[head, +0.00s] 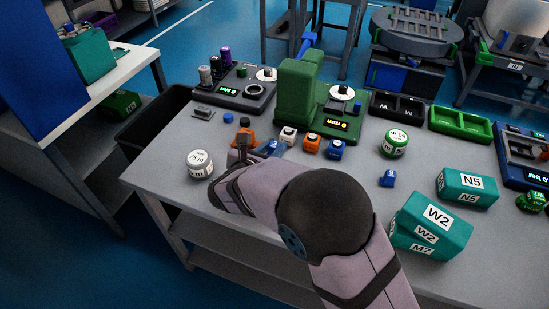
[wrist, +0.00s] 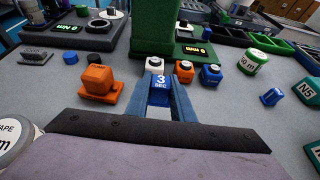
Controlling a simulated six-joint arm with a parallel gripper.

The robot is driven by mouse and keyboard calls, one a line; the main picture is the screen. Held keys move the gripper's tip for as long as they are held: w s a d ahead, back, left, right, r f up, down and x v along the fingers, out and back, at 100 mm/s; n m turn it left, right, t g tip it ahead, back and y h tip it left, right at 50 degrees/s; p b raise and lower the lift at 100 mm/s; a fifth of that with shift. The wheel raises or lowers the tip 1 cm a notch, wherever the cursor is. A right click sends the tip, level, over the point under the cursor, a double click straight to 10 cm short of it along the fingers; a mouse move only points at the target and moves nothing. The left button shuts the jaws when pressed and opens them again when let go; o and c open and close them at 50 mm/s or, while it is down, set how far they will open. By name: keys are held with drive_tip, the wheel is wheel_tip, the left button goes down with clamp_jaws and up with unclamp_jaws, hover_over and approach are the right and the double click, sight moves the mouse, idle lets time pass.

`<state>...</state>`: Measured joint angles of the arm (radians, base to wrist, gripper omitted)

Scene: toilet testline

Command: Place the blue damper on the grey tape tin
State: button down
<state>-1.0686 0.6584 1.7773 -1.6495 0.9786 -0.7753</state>
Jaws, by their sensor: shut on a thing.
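My gripper (wrist: 161,98) is shut on a blue damper (wrist: 160,82) marked "3 SEC", held between its two blue fingers. In the head view the damper (head: 271,146) is partly hidden by my wrist, just above or at the table surface; I cannot tell which. The grey tape tin (head: 200,164) is round with a pale label reading "75 m" and stands at the table's left front, left of my gripper. In the wrist view the tin (wrist: 14,140) is cut off at the lower left edge. Its top looks bare in the head view.
An orange block (wrist: 97,82) stands between the tin and my gripper. White, orange and blue blocks (head: 336,149) stand before the green press (head: 297,95). A green tape tin (head: 396,142) and another small blue piece (head: 388,178) are to the right. Teal boxes (head: 432,228) fill the right front.

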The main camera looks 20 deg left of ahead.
sight(274, 145)
drive_tip(key=shift+r, duration=1.5)
